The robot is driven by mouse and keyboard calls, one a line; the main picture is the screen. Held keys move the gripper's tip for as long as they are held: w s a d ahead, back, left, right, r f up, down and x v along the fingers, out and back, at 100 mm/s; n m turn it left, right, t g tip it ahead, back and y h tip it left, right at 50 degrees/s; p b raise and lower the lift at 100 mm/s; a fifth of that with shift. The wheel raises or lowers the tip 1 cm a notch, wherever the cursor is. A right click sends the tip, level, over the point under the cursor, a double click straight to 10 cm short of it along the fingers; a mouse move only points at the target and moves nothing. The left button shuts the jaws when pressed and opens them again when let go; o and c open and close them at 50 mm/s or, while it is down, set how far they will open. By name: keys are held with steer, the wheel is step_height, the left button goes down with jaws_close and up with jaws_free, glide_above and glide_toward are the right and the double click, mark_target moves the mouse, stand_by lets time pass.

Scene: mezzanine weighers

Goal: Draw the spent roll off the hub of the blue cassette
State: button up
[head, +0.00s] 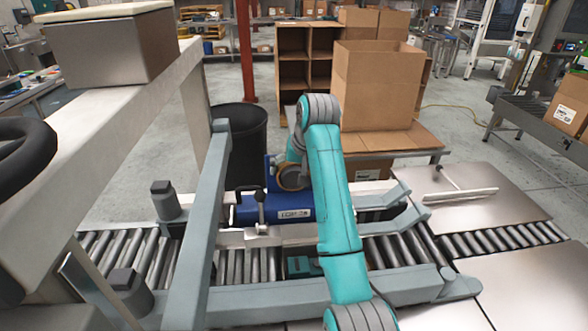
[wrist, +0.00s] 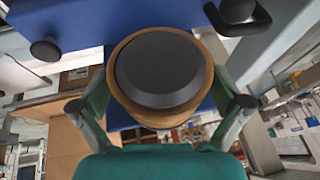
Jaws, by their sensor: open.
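The blue cassette (head: 300,209) stands on the roller conveyor and fills the top of the wrist view (wrist: 80,22). The spent roll (head: 292,183) is a thin brown ring on its face, partly hidden behind my arm. In the wrist view the roll (wrist: 160,118) is seen nearly face on, around a dark round hub (wrist: 165,68). My gripper (wrist: 160,104) is open, with one finger on each side of the roll. I cannot tell whether the fingers touch it. In the head view my gripper is mostly hidden by my arm.
A grey guard rail (head: 205,230) and rollers (head: 250,265) lie in front of the cassette. A black bin (head: 238,150) stands behind it on the left. A large cardboard box (head: 375,85) stands on a bench behind.

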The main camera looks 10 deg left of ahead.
steer(key=c, duration=0.8)
steer(key=shift+c, duration=0.2)
steer(key=shift+r, duration=0.25)
